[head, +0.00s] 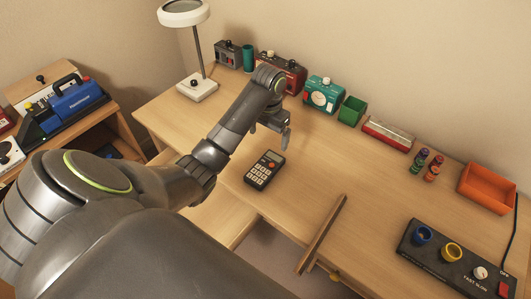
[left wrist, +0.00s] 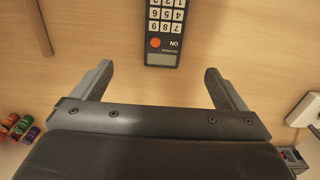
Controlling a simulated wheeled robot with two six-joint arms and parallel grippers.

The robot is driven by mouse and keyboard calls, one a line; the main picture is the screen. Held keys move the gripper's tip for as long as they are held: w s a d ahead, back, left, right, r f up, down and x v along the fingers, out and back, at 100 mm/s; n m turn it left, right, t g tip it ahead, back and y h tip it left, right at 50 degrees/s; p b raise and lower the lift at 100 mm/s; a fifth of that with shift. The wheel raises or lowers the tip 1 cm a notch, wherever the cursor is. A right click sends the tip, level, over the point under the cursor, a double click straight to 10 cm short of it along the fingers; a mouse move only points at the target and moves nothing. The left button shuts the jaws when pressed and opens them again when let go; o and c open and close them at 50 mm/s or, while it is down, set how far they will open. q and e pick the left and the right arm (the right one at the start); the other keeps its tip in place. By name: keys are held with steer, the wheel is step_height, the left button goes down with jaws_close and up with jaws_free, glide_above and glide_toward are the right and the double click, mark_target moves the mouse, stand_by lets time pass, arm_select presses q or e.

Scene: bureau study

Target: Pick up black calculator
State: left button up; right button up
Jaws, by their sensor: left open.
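The black calculator (head: 265,170) lies flat on the wooden desk, keys up, in the middle of the head view. It has white keys and one orange-red key. In the left wrist view the calculator (left wrist: 164,30) is at the top centre, partly cut off by the frame edge. My left gripper (head: 284,137) is above the desk, a little beyond and right of the calculator. In the left wrist view my left gripper (left wrist: 158,84) has its fingers wide apart with nothing between them, and the calculator lies ahead of them. My right gripper is not in view.
A lamp (head: 197,86) stands at the desk's back left. Teal box (head: 323,94), green bin (head: 351,110), red-and-white box (head: 388,134) and orange tray (head: 487,188) line the back. A wooden bar (head: 322,233) and black control panel (head: 455,262) are at right. Desk around the calculator is clear.

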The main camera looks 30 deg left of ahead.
arm_select(q)
steer(key=b, duration=0.8)
glide_above(265, 167)
steer(key=f, duration=0.9)
steer(key=shift+w+d+f, duration=0.25)
steer(key=shift+d+f, duration=0.05)
steer(key=shift+d, duration=0.05)
steer(key=shift+f, duration=0.25)
steer(key=f, duration=0.4)
steer(key=shift+s+a+f, duration=0.3)
steer(key=shift+a+f, duration=0.05)
steer(key=shift+w+f, duration=0.1)
steer(key=shift+f, duration=0.1)
steer(key=c, duration=1.2)
steer(key=shift+o, duration=0.2)
step_height(265, 167, up, 6)
steer(key=shift+f, duration=0.25)
steer(key=shift+r+p, duration=1.95)
steer(key=shift+r, duration=0.4)
